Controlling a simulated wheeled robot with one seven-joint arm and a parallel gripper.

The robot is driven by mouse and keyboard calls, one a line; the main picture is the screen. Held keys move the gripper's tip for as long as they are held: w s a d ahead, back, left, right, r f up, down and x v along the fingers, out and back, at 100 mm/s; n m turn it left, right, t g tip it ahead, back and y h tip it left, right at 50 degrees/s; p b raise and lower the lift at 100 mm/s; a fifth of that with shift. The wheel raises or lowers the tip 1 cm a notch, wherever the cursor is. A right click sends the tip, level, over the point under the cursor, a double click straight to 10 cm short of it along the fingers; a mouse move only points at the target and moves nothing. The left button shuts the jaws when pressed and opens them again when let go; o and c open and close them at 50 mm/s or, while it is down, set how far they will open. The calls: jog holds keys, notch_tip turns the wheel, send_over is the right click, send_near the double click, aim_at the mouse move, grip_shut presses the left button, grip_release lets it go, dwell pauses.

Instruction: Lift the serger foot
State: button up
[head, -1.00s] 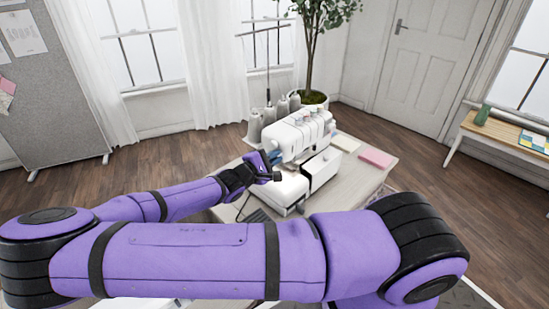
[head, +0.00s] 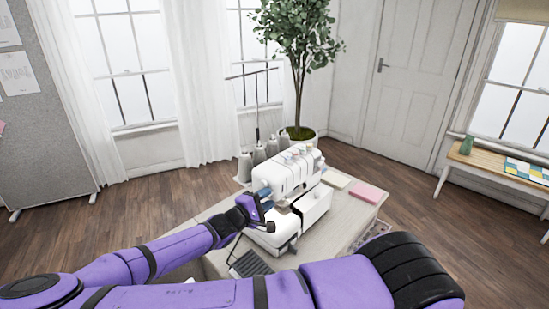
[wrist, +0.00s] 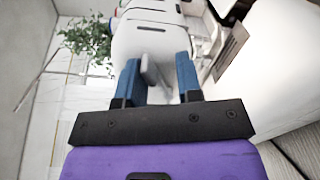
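The white serger (head: 287,174) stands on the table, with thread cones behind it. It also shows in the wrist view (wrist: 150,42). My gripper (head: 263,194) is at the machine's left side. In the wrist view my gripper (wrist: 158,76) has two blue fingers spread apart, pointing at the white body. A small grey lever-like part (wrist: 150,70) shows between the fingers, closer to the left one, with a gap on its right. I cannot tell whether it touches the left finger. The serger foot itself cannot be made out in either view.
The table (head: 212,212) has a pink pad (head: 369,192) to the right of the serger. A dark pedal-like object (head: 250,263) lies in front of the machine. Grey thread cones (head: 259,155) and a potted plant (head: 300,132) stand behind.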

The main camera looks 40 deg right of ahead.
jog(key=f+m, duration=0.1)
jog(key=m, duration=0.2)
jog(key=shift+s+f+m, duration=0.15)
jog(key=shift+f+m, duration=0.15)
jog(key=shift+f, duration=0.05)
jog(key=f+m, duration=0.1)
jog(key=m, duration=0.3)
jog(key=shift+w+f, duration=0.2)
jog(key=shift+f, duration=0.2)
jog(key=shift+s+a+r+m+g+y, duration=0.65)
jog(key=shift+s+a+g+y, duration=2.05)
jog(key=shift+a, duration=2.15)
jog(key=s+r+t+y, duration=0.1)
jog(key=s+r+y, duration=0.2)
jog(key=r, duration=0.6)
jog(key=s+d+r+n+t+y, duration=0.1)
jog(key=s+r+y, duration=0.3)
jog(key=r, duration=0.6)
jog(key=s+d+r+t+y, duration=0.1)
jog(key=s+r+y, duration=0.3)
jog(key=r, duration=0.6)
jog(key=shift+r+y, duration=0.2)
jog(key=shift+y, duration=0.4)
